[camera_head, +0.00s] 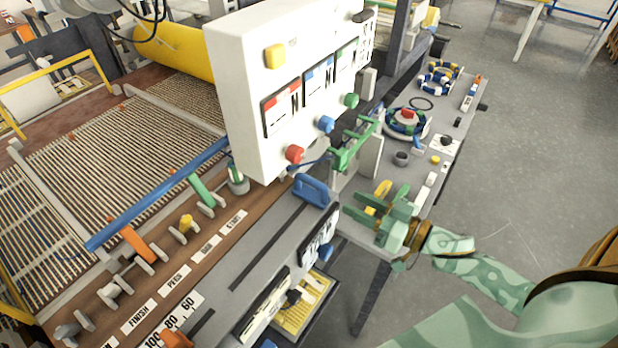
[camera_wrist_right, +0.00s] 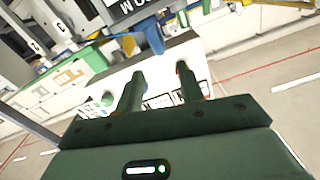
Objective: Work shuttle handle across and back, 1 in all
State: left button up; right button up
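A blue loop handle (camera_head: 312,190), which looks like the shuttle handle, stands at the end of the grey slotted rail (camera_head: 268,240), below the white control box. My right gripper (camera_head: 380,200) is to the right of the handle and apart from it. In the right wrist view my right gripper (camera_wrist_right: 158,85) has its two green fingers spread, with nothing held between them. A white labelled surface shows beyond the fingers.
The white control box (camera_head: 245,100) with red, blue and green knobs rises behind the handle. The side bench holds coloured rings (camera_head: 407,122). Grey floor (camera_head: 520,160) at the right is open.

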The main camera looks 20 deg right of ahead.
aim_at(319, 185)
jog(key=x, duration=1.2)
jog(key=shift+w+a, duration=0.15)
jog(key=shift+w, duration=0.1)
grip_shut()
